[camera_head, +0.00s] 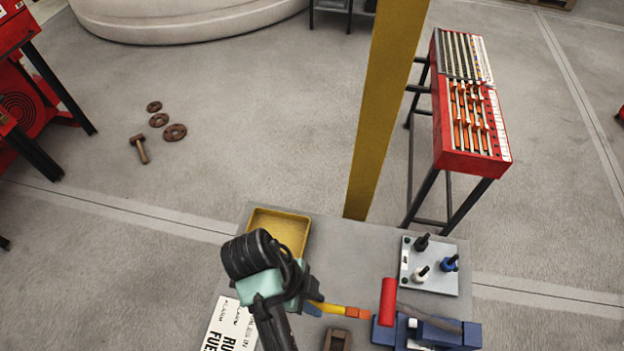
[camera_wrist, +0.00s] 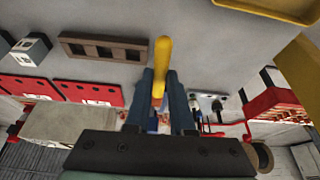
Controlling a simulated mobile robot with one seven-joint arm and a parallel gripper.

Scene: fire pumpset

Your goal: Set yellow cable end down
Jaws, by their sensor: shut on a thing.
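My gripper (camera_head: 316,305) is over the grey table and shut on the yellow cable end (camera_head: 333,309). An orange piece (camera_head: 357,313) shows just to the right of the yellow part. In the wrist view, the yellow cable end (camera_wrist: 161,62) stands out between the two blue fingers of my gripper (camera_wrist: 160,88). I cannot tell whether it touches the table top. My wrist hides part of the table behind it.
A yellow tray (camera_head: 279,217) lies at the table's back left. A slotted brown block (camera_head: 337,341) is near the front. A red cylinder (camera_head: 388,301) and blue device (camera_head: 450,335) stand to the right. A plate with black, blue and white connectors (camera_head: 434,281) is behind them.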

